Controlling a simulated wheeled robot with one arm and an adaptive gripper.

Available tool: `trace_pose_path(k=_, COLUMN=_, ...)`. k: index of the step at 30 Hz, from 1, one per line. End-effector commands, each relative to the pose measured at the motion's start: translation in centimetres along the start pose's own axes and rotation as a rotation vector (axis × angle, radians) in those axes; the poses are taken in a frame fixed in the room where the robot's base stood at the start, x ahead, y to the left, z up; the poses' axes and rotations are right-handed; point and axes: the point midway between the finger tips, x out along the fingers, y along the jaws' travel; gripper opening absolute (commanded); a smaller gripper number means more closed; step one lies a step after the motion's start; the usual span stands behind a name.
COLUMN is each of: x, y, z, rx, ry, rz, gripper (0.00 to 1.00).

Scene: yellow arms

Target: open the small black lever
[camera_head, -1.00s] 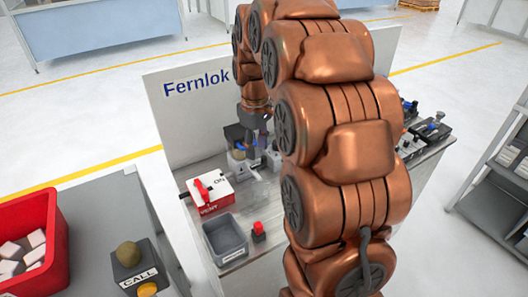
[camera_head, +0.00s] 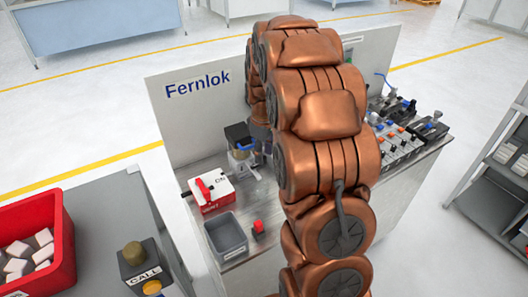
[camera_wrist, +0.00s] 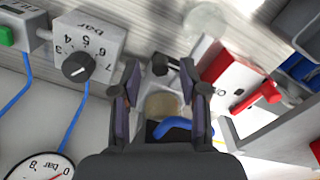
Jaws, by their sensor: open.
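A small grey fixture with a short black piece (camera_wrist: 160,62) at its far end shows between my finger tips in the wrist view; this may be the small black lever, but I cannot be certain. The fixture also has a round tan part (camera_wrist: 162,105) and a blue curved handle (camera_wrist: 182,126). In the head view the fixture (camera_head: 240,158) stands on the bench, with a dark block and blue handle on top. My gripper (camera_wrist: 165,92) is open, its fingers on either side of the fixture, with no clear contact. In the head view my arm mostly hides it.
A red-and-white box with a red lever (camera_head: 208,188) stands left of the fixture. A grey bin (camera_head: 228,238) and a red button (camera_head: 258,227) are in front. A pressure box with black knob (camera_wrist: 88,45) and a gauge (camera_wrist: 40,168) show at left in the wrist view.

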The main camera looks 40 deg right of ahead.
Motion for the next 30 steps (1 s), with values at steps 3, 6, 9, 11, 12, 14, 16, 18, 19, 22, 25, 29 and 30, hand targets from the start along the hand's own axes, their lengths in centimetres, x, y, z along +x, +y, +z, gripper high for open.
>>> trace_pose_path(k=3, x=0.63, y=-0.03, z=0.05, rx=0.000, ry=-0.002, rz=-0.002, gripper=0.43)
trace_pose_path(k=6, x=0.92, y=-0.01, z=0.02, rx=0.001, ry=-0.001, rz=-0.001, gripper=0.43)
trace_pose_path(k=9, x=0.99, y=0.01, z=0.00, rx=0.001, ry=0.000, rz=0.000, gripper=0.43)
trace_pose_path(k=11, x=1.00, y=0.00, z=0.01, rx=0.001, ry=0.000, rz=0.000, gripper=0.43)
trace_pose_path(k=12, x=0.99, y=0.00, z=0.01, rx=0.001, ry=0.000, rz=0.000, gripper=0.43)
trace_pose_path(k=14, x=0.99, y=0.00, z=0.01, rx=0.001, ry=0.000, rz=0.000, gripper=0.41)
trace_pose_path(k=16, x=0.99, y=-0.01, z=0.01, rx=0.000, ry=0.000, rz=0.000, gripper=0.34)
trace_pose_path(k=18, x=0.99, y=-0.01, z=0.01, rx=0.000, ry=0.000, rz=0.000, gripper=0.27)
trace_pose_path(k=19, x=0.99, y=-0.01, z=0.02, rx=0.001, ry=-0.001, rz=0.000, gripper=0.24)
trace_pose_path(k=22, x=0.99, y=-0.01, z=0.01, rx=0.000, ry=-0.001, rz=0.000, gripper=0.13)
trace_pose_path(k=25, x=0.98, y=-0.01, z=0.02, rx=0.000, ry=-0.001, rz=0.000, gripper=0.03)
trace_pose_path(k=29, x=0.98, y=-0.01, z=0.02, rx=0.000, ry=-0.001, rz=0.000, gripper=0.00)
trace_pose_path(k=30, x=0.98, y=-0.01, z=0.02, rx=0.000, ry=-0.001, rz=0.000, gripper=0.00)
